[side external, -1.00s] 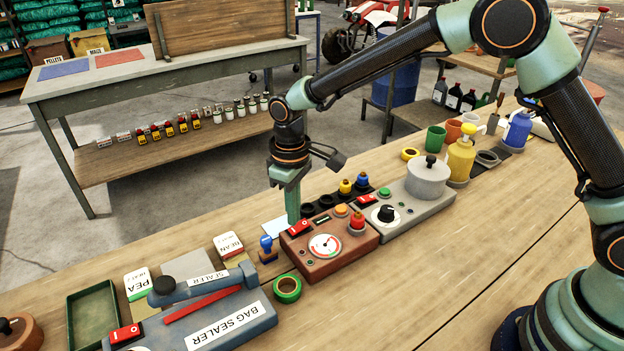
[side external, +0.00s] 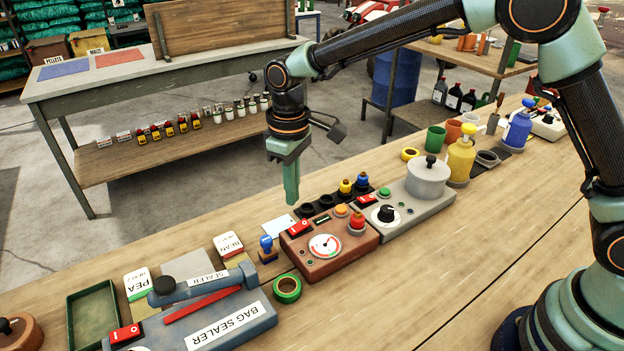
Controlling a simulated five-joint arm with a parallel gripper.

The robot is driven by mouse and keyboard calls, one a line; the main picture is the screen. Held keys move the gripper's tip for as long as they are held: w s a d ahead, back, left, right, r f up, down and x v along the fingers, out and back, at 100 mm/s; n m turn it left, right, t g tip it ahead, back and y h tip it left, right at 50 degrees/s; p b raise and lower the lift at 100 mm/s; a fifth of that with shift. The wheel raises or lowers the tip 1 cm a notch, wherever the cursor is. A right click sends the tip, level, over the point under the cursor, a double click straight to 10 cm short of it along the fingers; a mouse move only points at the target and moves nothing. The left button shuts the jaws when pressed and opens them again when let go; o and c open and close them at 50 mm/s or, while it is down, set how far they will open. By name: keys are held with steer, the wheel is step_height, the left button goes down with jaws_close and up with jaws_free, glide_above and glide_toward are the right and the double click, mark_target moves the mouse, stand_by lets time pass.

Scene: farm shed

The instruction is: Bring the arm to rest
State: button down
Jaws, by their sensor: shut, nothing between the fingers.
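My gripper (side external: 291,200) points down in the side external view, with its fingers shut and nothing held. It hangs in the air above the far edge of the workbench (side external: 440,290), just above and behind the brown box (side external: 340,262) with the dial and red switch. The fingertips look apart from the box and bench. My arm reaches in from the right, bent high over the bench.
A grey unit with a pot (side external: 428,180) stands right of the brown box. The bag sealer (side external: 220,318), green tape roll (side external: 287,289) and blue stamp (side external: 267,247) lie left. The front right bench is clear.

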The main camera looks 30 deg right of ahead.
steer(key=s+d+r+m+t, duration=0.3)
steer(key=s+d+r, duration=0.2)
steer(key=d+r, duration=0.6)
steer(key=s+d+r+m+t, duration=0.1)
steer(key=s+d+m+t, duration=0.1)
steer(key=s+d, duration=0.6)
steer(key=s+m, duration=0.1)
steer(key=s, duration=0.2)
steer(key=shift+d+r+t, duration=0.15)
steer(key=shift+d+t, duration=0.15)
steer(key=shift+d, duration=0.1)
